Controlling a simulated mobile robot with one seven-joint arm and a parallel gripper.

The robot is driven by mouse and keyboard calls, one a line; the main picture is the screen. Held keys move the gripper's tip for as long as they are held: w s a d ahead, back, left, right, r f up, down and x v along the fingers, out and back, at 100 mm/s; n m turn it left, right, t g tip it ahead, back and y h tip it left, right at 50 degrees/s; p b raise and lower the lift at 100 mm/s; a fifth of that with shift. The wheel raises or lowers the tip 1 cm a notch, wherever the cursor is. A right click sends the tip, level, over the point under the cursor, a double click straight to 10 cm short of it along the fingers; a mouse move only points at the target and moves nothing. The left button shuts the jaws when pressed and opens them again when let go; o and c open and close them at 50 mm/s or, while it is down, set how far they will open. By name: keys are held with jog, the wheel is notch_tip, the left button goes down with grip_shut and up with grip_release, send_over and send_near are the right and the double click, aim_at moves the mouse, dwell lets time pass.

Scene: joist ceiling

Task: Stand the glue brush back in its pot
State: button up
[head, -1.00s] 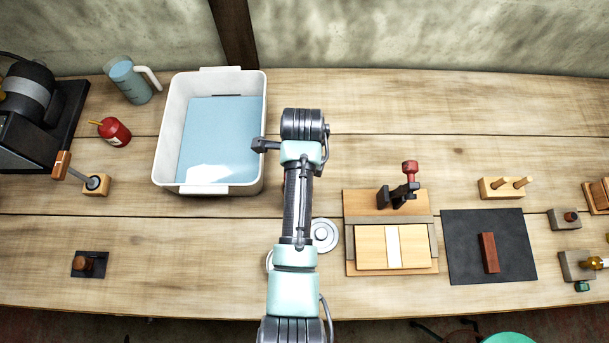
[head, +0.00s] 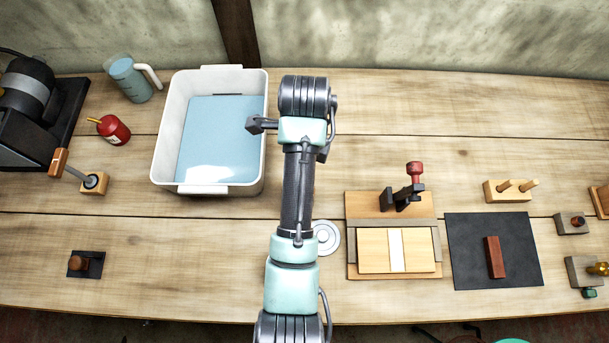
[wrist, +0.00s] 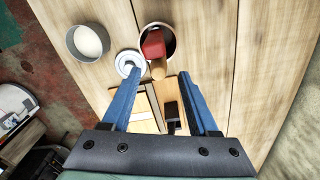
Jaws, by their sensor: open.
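My gripper (wrist: 160,73) shows in the wrist view as two blue fingers, spread apart and pointing down; it is open. A round pot (wrist: 173,38) with a pale rim and dark inside is just beyond the fingertips. The glue brush (wrist: 153,45) appears as a red part within the pot's mouth, with a wooden end toward me between the fingertips. It seems to stand in the pot, slightly tilted. I cannot tell whether a finger touches it. In the head view my arm hides the pot, the brush and my fingers.
Beside the pot are a white-filled bowl (wrist: 88,42) and a round lid (head: 326,237). A board with a red-handled clamp (head: 405,197) is to the right, then a dark mat (head: 470,262). A white tub (head: 160,135) is at the left. The back right bench is clear.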

notch_tip(320, 180, up, 6)
jog(key=p, duration=0.4)
jog(key=w+r+n+t, duration=0.4)
jog(key=w+r+t, duration=0.1)
jog(key=r, duration=0.6)
jog(key=w+d+r+n+t, duration=0.1)
jog(key=w+r+n+t, duration=0.3)
jog(key=r, duration=0.6)
jog(key=w+r+n+t, duration=0.3)
jog(key=w+r+t, duration=0.3)
jog(key=r, duration=0.5)
jog(key=s+r+n+t, duration=0.3)
jog(key=s+r+t, duration=0.1)
jog(key=r, duration=0.5)
jog(key=s+r+n+t, duration=0.4)
jog(key=s+r, duration=0.3)
jog(key=r, duration=0.3)
jog(key=s+a+r+n+t, duration=0.1)
jog(key=s+r+n+t, duration=0.2)
jog(key=s+r, duration=0.3)
notch_tip(320, 180, up, 4)
jog(key=shift+r+n+t, duration=0.2)
jog(key=shift+n+t, duration=0.2)
jog(key=shift+t, duration=0.3)
